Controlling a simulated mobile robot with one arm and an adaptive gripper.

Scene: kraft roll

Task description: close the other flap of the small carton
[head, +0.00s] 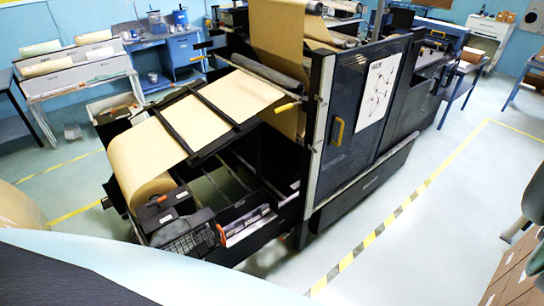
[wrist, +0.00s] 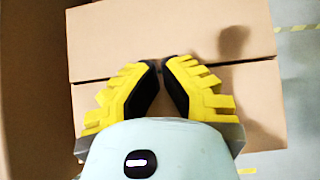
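In the wrist view, brown cardboard fills most of the picture, as two panels with a dark seam between them: a far panel (wrist: 120,35) and a near panel (wrist: 258,95). I cannot tell which panel is the other flap of the small carton. My gripper (wrist: 161,62) is over the seam, its yellow-and-black fingertips almost together with nothing seen between them. A shadow falls on the far panel, right of the fingers. Whether the fingers touch the cardboard is unclear. In the head view, brown cardboard (head: 516,270) shows at the lower right edge; my gripper is not seen there.
A large dark machine (head: 345,130) with a kraft paper roll (head: 140,165) stands mid-picture in the head view. Yellow-black floor tape (head: 385,225) runs along its right side. The floor (head: 440,220) between the tape and the cardboard is clear. A blue workbench (head: 185,50) is behind.

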